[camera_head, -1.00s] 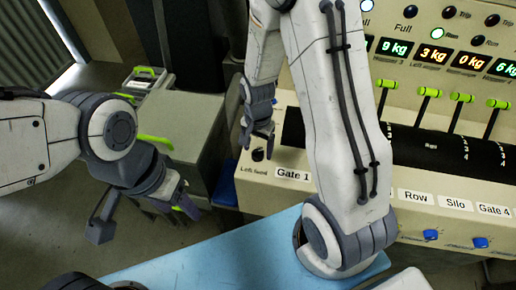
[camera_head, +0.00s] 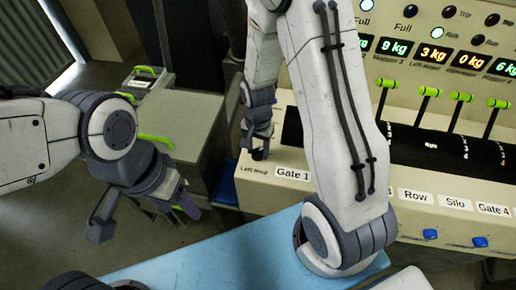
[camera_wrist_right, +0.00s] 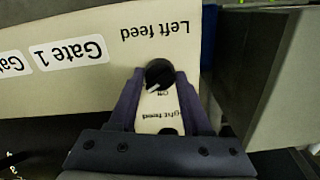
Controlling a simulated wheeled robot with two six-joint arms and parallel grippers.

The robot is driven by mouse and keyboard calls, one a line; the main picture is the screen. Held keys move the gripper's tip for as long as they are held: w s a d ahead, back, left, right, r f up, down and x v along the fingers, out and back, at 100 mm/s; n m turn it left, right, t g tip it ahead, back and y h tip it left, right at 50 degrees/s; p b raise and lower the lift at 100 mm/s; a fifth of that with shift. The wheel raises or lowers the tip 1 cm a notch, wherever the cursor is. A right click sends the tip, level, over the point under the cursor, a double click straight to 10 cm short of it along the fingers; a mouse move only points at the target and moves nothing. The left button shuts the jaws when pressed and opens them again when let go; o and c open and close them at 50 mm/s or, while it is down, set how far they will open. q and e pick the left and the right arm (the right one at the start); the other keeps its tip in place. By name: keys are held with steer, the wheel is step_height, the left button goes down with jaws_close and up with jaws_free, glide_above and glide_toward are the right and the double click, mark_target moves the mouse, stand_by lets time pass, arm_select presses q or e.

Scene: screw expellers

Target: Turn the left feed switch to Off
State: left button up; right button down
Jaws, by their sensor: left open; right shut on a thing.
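The left feed switch is a small black knob (camera_wrist_right: 159,73) with a white pointer mark, on the cream panel above the "Left feed" label (camera_head: 252,170). In the right wrist view the knob sits between the fingertips of my right gripper (camera_wrist_right: 158,80), which is shut on it. Part of an "Off" label shows beside the knob. In the head view my right gripper (camera_head: 256,150) reaches down to the panel's left end and partly covers the knob. My left gripper (camera_head: 145,215) is open and empty, away at the left.
The panel carries a "Gate 1" label (camera_head: 293,174), green-topped levers (camera_head: 429,92), lit displays (camera_head: 433,54) and blue knobs (camera_head: 480,243). Another label and a dark knob (camera_wrist_right: 140,131) show between my right fingers. A grey cabinet (camera_head: 175,120) stands left of the panel.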

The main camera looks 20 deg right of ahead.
mark_target(258, 151)
steer(key=n, duration=0.5)
steer(key=shift+n, duration=0.3)
steer(key=n, duration=0.5)
steer(key=shift+n+p, duration=0.3)
steer(key=shift+p, duration=0.05)
steer(key=shift+c, duration=1.7)
jaws_free()
steer(key=shift+r, duration=0.1)
step_height(258, 151, up, 10)
steer(key=shift+r+b, duration=0.2)
steer(key=shift+b, duration=0.15)
